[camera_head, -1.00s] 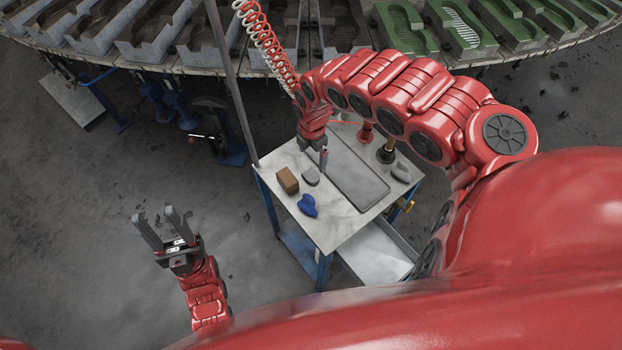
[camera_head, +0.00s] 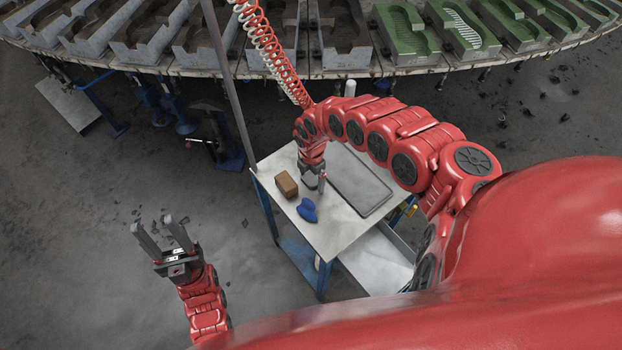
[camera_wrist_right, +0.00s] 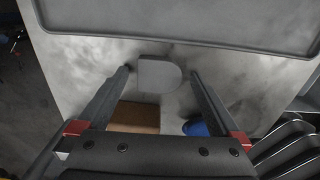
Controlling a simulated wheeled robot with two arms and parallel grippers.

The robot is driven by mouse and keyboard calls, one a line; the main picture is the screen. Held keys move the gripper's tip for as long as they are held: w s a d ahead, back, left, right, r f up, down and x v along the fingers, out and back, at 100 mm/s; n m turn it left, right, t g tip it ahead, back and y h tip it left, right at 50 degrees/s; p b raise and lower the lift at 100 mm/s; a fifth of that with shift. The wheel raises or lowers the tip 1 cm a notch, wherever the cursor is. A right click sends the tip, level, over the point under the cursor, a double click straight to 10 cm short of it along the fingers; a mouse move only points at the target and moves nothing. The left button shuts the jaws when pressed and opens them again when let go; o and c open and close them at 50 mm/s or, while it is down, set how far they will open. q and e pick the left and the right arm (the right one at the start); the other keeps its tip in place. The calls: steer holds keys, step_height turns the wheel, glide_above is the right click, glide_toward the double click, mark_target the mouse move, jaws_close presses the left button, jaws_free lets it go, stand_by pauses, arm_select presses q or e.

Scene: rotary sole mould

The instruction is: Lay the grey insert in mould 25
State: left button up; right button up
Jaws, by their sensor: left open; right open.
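The grey insert (camera_wrist_right: 160,75), a flat piece with one rounded end, lies on the worktable between the fingertips of my right gripper in the wrist view. My right gripper (camera_wrist_right: 160,74) is open, with a finger on either side of the insert and a visible gap to each. In the head view this gripper (camera_head: 313,184) is low over the table and hides the insert. My left gripper (camera_head: 153,224) is open and empty over the floor at the left. Moulds stand on the round carousel (camera_head: 300,73) at the back; I cannot surely read which is 25.
On the worktable (camera_head: 340,232) are a brown block (camera_head: 286,184), a blue piece (camera_head: 307,210) and a shallow grey tray (camera_head: 360,185). The block (camera_wrist_right: 134,116) and blue piece (camera_wrist_right: 195,128) sit close to my right fingers. Green moulds (camera_head: 405,38) stand at the back right.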

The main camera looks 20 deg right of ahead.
steer(key=c, duration=1.5)
